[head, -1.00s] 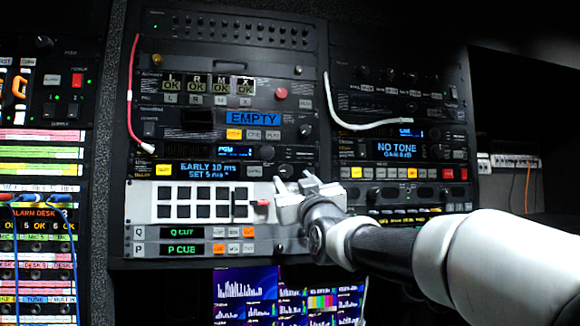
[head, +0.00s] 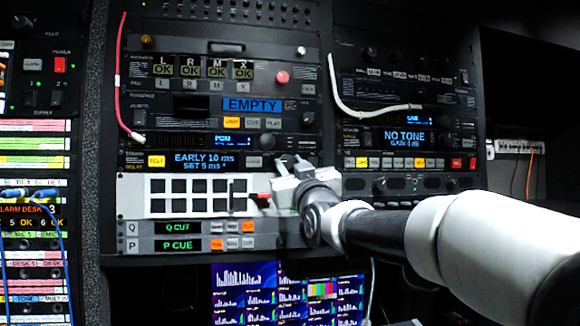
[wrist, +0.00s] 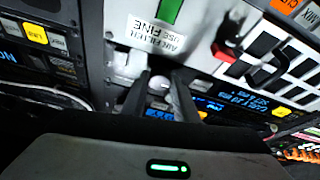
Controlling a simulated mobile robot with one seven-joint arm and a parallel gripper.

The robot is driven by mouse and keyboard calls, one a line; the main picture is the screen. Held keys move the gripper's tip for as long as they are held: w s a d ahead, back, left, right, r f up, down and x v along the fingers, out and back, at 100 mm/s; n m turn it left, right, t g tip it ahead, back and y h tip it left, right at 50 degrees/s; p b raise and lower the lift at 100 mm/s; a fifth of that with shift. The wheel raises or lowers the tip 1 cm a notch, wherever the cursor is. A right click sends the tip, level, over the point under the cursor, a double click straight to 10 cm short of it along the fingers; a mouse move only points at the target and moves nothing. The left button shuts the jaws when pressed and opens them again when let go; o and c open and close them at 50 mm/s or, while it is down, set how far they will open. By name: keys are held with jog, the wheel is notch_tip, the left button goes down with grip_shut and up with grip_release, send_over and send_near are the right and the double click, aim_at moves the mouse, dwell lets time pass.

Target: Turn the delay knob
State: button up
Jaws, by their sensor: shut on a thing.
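The delay unit's blue display (head: 203,161) reads "EARLY 10 ms" and "SET 5 ms" in the head view, with a lit yellow button to its left. My gripper (head: 284,165) is at the right end of this row. Its fingers hide the delay knob in the head view. In the wrist view the two dark fingers (wrist: 161,90) stand on either side of a small round, pale knob (wrist: 158,84), and the gripper is shut on it. The knob's pointer mark cannot be made out.
Just below is a white panel (head: 160,208) of black keys, with a red-handled lever (head: 262,196) close left of my gripper. A white cable (head: 345,100) hangs at upper right and a red cable (head: 119,80) at left. Monitors (head: 245,290) sit below.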

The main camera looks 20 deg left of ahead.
jog(key=shift+m+h+b, duration=0.4)
jog(key=shift+m+b, duration=0.15)
jog(key=shift+m, duration=0.15)
jog(key=shift+s+a+m+t+h, duration=0.15)
jog(key=shift+m+t+h, duration=0.2)
jog(key=shift+m, duration=0.65)
jog(key=shift+r+m+t+h+p, duration=0.1)
jog(key=shift+m+t+h+p, duration=0.2)
jog(key=shift+m+h, duration=0.65)
jog(key=shift+r+m+t+h+p, duration=0.1)
jog(key=shift+m+t+h+p, duration=0.15)
jog(key=shift+m, duration=1.3)
jog(key=shift+f+h, duration=0.1)
jog(key=shift+h, duration=0.15)
jog(key=o, duration=1.1)
jog(key=shift+c, duration=0.2)
jog(key=shift+f, duration=0.15)
